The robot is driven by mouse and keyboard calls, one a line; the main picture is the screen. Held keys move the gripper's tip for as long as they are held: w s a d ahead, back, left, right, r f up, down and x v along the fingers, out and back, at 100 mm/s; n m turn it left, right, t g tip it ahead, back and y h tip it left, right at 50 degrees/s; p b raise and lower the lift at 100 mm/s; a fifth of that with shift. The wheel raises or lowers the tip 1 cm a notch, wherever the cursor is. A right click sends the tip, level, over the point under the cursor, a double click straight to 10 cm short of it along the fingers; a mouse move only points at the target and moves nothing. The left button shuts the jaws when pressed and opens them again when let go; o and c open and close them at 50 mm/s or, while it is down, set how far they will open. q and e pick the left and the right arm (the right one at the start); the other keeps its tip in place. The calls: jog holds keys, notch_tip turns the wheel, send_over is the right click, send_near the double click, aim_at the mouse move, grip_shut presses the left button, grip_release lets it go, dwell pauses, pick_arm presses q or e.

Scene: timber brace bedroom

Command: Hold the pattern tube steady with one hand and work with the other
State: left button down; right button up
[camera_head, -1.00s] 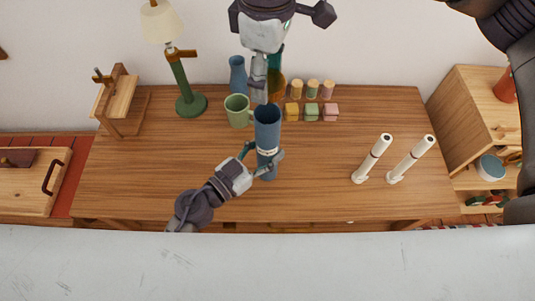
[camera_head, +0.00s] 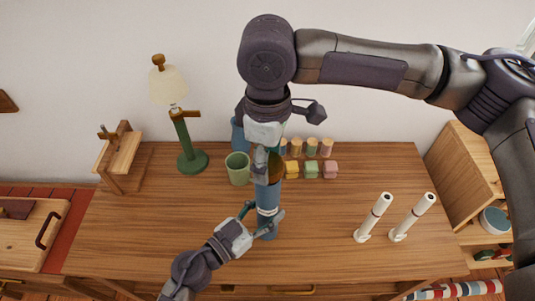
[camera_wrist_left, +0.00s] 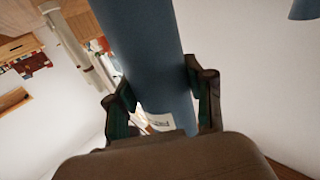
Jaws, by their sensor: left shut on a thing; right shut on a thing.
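The blue pattern tube (camera_head: 267,205) stands roughly upright near the middle of the desk. My left gripper (camera_head: 264,220) is shut around its lower part; in the left wrist view the tube (camera_wrist_left: 150,50) lies between both fingers, with a pale label low on it. My right gripper (camera_head: 261,168) is over the tube's top end, shut on a brown-and-teal piece (camera_head: 275,168). That piece overlaps the tube's mouth, and I cannot tell whether any of it is inside. The right gripper and arm hide much of this piece.
A green mug (camera_head: 237,169) and a blue bottle (camera_head: 237,135) stand just behind, near a green lamp (camera_head: 184,142). The desk (camera_head: 160,225) is clear at left.

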jog(key=shift+f, duration=0.1)
dwell(0.3)
jog(key=shift+f, duration=0.75)
jog(key=shift+f, duration=0.6)
